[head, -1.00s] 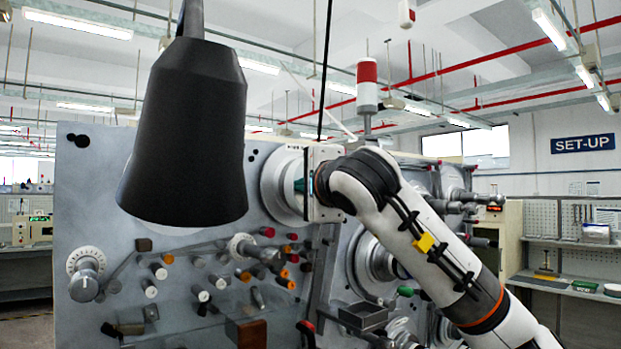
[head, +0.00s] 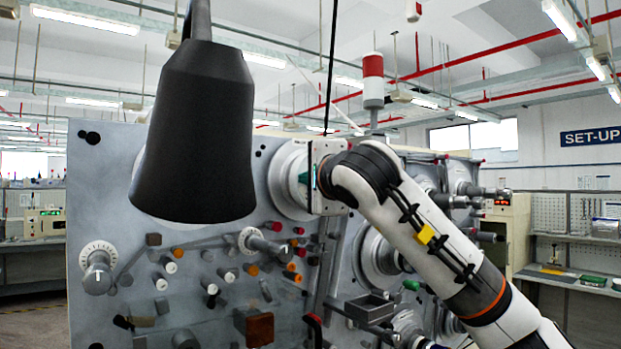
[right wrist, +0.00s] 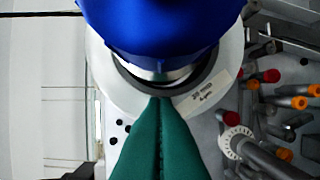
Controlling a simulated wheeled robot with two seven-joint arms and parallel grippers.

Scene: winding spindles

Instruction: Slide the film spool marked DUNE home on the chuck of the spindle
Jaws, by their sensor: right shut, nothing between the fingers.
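My right gripper (head: 304,184) is up against the pale round disc (head: 283,172) on the upper part of the grey panel. In the right wrist view the green fingers (right wrist: 160,102) are shut together with nothing between them. Their tips are at the dark and metal ring in the middle of the pale disc (right wrist: 102,72). A label (right wrist: 207,93) is on the disc, too small to read surely. A blue rounded body (right wrist: 160,25) covers the disc's upper middle. I cannot tell which part is the spool, and no DUNE mark is readable. My left gripper is not in view.
A large black tapered thing (head: 195,130) hangs at the near left and hides part of the panel (head: 105,195). Knobs, rollers and pegs stick out below the disc. A small grey tray (head: 370,307) sits lower right. Shelves stand at the far right.

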